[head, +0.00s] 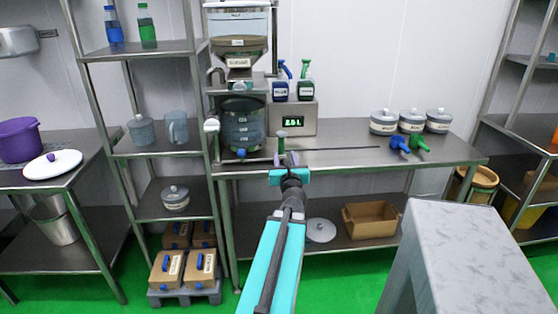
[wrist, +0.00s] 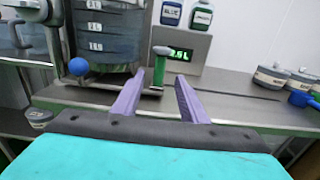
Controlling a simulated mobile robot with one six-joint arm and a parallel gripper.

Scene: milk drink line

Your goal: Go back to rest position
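My gripper (wrist: 158,100) shows two purple fingers spread apart in the wrist view, with nothing between them. In the head view my arm reaches forward from the bottom centre, and my gripper (head: 286,160) is at the front edge of the steel table. Beyond the fingers in the wrist view stands a green-handled lever (wrist: 160,68) with a pale top. It also shows in the head view (head: 281,147). A large clear tank (wrist: 105,35) with a blue knob (wrist: 78,67) stands left of the lever.
The steel table (head: 345,155) holds a green digital display (head: 293,122), two labelled bottles and several lidded pots (head: 383,122). Blue and green scoops lie near the pots. A grey marbled block (head: 470,250) stands at the front right. Shelving stands at both sides. Green floor shows below.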

